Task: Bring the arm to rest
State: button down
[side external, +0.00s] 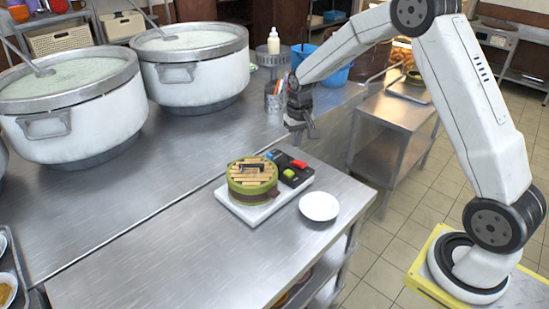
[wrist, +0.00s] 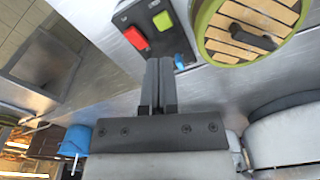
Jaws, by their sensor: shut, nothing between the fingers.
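My gripper (side external: 310,127) hangs in the air over the right part of the steel counter, higher than the steamer and apart from everything. In the wrist view my gripper (wrist: 160,68) shows its two fingers closed together with nothing between them. A green round steamer with a slatted wooden lid (side external: 252,172) sits on a white board (side external: 240,212). Part of it also shows at the top right of the wrist view (wrist: 235,40). Behind it on the board is a black block with red and green parts (side external: 290,172), seen too in the wrist view (wrist: 165,18).
Two large white stockpots (side external: 195,75) stand on the counter at the left and back. A white bowl (side external: 319,206) sits right of the board. A pencil holder (side external: 275,100) and blue tub (side external: 335,75) are behind my gripper. A side table (side external: 395,115) stands at right.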

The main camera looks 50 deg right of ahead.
jog(key=s+a+n, duration=0.1)
jog(key=s+a, duration=0.2)
jog(key=s, duration=0.4)
jog(key=s+a+r+n+t, duration=0.1)
jog(key=s+a, duration=0.3)
jog(key=s, duration=0.2)
jog(key=s+a+r+n, duration=0.1)
jog(key=s+a+n, duration=0.1)
jog(key=s+a, duration=0.2)
jog(key=s, duration=0.3)
jog(key=shift+s+r+t, duration=0.15)
jog(key=shift+s+t, duration=0.15)
jog(key=shift+t, duration=0.1)
